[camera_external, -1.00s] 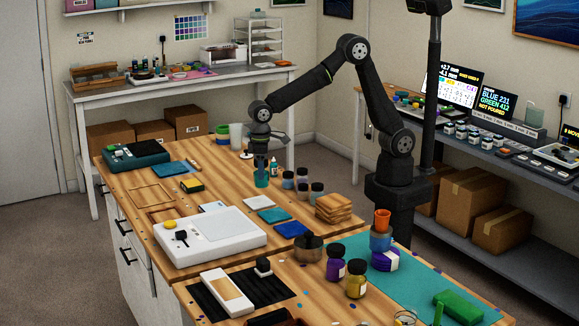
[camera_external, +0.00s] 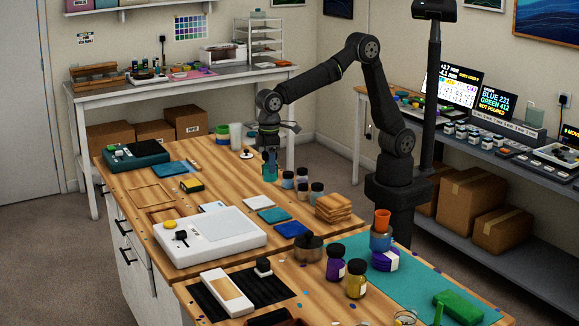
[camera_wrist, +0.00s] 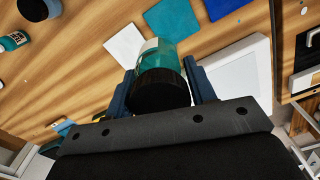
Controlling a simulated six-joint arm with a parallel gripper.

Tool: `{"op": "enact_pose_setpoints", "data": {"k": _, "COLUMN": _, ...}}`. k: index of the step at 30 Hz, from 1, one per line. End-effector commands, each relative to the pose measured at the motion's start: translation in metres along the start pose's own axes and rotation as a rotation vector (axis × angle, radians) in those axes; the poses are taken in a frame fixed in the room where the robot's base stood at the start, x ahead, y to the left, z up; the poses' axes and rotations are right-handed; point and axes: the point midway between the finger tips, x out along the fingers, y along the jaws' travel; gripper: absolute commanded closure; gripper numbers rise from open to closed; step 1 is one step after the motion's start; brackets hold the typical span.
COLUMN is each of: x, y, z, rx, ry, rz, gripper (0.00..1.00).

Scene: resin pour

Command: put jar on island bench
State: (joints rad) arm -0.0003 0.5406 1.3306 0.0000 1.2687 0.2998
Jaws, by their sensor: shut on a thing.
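My gripper (camera_external: 270,163) is shut on a teal jar with a black lid. In the wrist view the jar (camera_wrist: 158,75) sits between the two blue fingers, its black lid toward the camera. In the external view the jar (camera_external: 270,173) shows below the fingers, upright, over the far part of the wooden island bench (camera_external: 222,188). I cannot tell for sure whether its base touches the bench top.
Several small jars (camera_external: 302,186) stand just right of my gripper. A teal and a blue tile (camera_external: 259,202) lie in front, with a white scale (camera_external: 210,237) nearer. A white cup (camera_external: 236,136) stands behind. Bare wood lies left of the jar.

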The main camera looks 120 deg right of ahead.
Motion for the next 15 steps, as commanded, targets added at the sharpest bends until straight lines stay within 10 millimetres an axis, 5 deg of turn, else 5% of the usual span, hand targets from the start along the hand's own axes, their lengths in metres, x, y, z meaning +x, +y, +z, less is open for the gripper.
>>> {"op": "enact_pose_setpoints", "data": {"k": 3, "x": -0.042, "y": 0.0, "z": -0.001, "rx": 0.0, "ry": 0.006, "rz": -0.002, "gripper": 0.74}}
{"op": "enact_pose_setpoints", "data": {"k": 10, "x": -0.095, "y": 0.0, "z": 0.0, "rx": 0.0, "ry": 0.003, "rz": -0.001, "gripper": 0.74}}
{"op": "enact_pose_setpoints", "data": {"k": 15, "x": -0.093, "y": -0.034, "z": 0.005, "rx": -0.022, "ry": -0.002, "rz": 0.001, "gripper": 0.74}}
